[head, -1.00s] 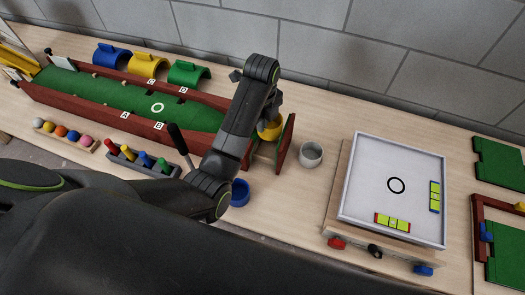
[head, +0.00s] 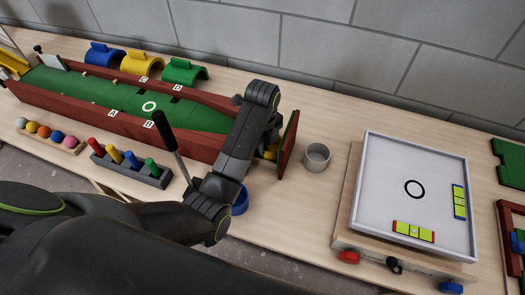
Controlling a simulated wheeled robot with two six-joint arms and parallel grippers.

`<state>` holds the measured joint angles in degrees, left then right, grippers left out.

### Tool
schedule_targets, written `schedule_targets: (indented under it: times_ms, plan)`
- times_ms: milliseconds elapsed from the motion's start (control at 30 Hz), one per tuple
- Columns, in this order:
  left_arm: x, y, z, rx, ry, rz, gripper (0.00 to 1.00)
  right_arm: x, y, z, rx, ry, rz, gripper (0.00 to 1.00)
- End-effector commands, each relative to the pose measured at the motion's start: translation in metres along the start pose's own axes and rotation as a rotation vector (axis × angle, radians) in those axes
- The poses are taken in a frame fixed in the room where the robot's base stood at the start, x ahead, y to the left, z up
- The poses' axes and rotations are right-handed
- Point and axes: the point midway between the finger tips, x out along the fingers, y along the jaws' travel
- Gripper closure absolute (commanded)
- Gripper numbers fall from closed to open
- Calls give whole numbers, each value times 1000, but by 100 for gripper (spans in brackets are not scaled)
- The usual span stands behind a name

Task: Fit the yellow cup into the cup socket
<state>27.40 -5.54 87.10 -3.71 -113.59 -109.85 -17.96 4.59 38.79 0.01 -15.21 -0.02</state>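The yellow cup (head: 270,153) shows only in part in the head view, behind my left forearm and low beside the dark red end board (head: 288,145) of the green lane. My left gripper (head: 271,138) is right above and around the cup; its fingers are mostly hidden, but the cup has moved with it, so it appears shut on the cup. The cup socket cannot be made out; the area below the cup, between the lane's end and the end board, is hidden by my arm. My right gripper is not in view.
A grey cup (head: 317,157) stands just right of the end board. A blue round cup (head: 240,199) is below my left wrist. A rack of coloured pegs (head: 131,166) and a dark-handled tool (head: 167,134) are to the left. A white-topped board (head: 413,188) is at right.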

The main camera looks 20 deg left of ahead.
Motion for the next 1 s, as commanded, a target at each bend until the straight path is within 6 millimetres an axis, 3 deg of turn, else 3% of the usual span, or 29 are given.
schedule_targets:
  times_ms: [33, 433, 600, 1000]
  plan:
    - [8, 0, 0, 0, 0, 0, 100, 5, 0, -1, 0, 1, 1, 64]
    - [9, 0, 0, 0, 0, -1, 100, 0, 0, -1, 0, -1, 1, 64]
    - [10, 0, 0, 0, 0, -1, 77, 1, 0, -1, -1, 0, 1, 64]
    - [7, -1, 0, 0, -1, -2, 77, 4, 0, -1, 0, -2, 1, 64]
